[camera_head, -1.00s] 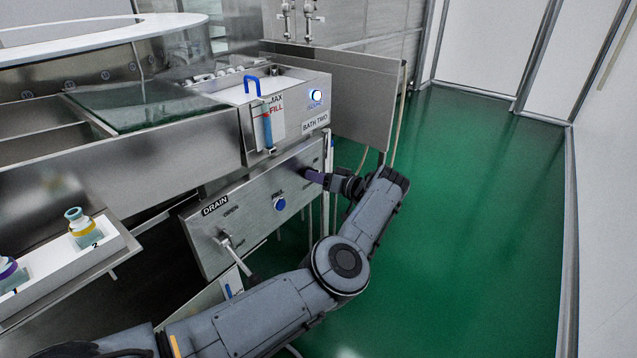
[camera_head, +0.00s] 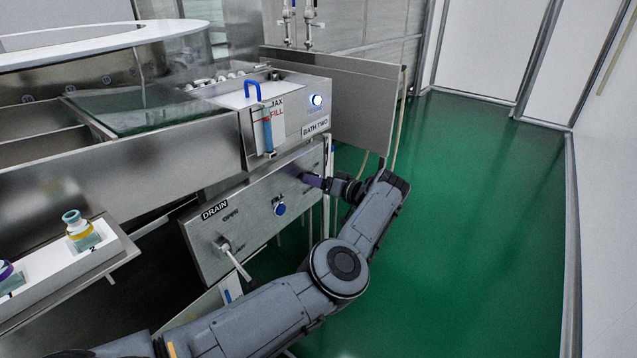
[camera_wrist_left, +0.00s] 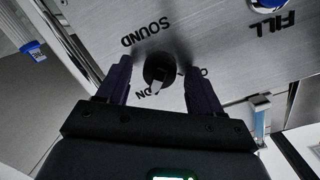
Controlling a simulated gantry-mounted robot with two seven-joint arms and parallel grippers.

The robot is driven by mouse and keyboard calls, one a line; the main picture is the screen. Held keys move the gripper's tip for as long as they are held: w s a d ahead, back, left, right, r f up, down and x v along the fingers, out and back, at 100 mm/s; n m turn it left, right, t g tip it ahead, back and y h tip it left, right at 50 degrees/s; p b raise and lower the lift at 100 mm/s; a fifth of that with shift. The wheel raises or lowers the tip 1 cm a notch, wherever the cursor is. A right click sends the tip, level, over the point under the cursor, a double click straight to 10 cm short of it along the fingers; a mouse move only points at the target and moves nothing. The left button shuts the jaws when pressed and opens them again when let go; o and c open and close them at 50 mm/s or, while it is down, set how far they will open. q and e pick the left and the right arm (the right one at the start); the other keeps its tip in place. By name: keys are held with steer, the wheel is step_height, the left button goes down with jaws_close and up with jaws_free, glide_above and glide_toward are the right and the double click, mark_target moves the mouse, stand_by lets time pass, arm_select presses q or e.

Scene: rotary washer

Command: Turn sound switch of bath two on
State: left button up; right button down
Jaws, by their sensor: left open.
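The sound switch (camera_wrist_left: 157,70) is a dark round knob with a pale pointer, on the steel panel under the bath two label (camera_head: 315,126). In the left wrist view, SOUND is printed beside it. The pointer's pale end lies near the ON mark; the other mark is partly hidden by a finger. My left gripper (camera_wrist_left: 159,66) is open, with one purple finger on each side of the knob. Contact with the knob cannot be told. In the head view my left gripper (camera_head: 313,180) is at the panel's right end and hides the switch. My right gripper is out of view.
The blue FILL button (camera_head: 280,209) is left of my gripper, and the DRAIN lever (camera_head: 235,258) sticks out lower left. Green floor (camera_head: 470,220) to the right is clear.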

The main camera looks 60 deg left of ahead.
arm_select(q)
steer(key=shift+w+d, duration=0.1)
steer(key=p+v, duration=0.1)
steer(key=v, duration=0.9)
steer(key=shift+d, duration=0.35)
steer(key=shift+r, duration=0.1)
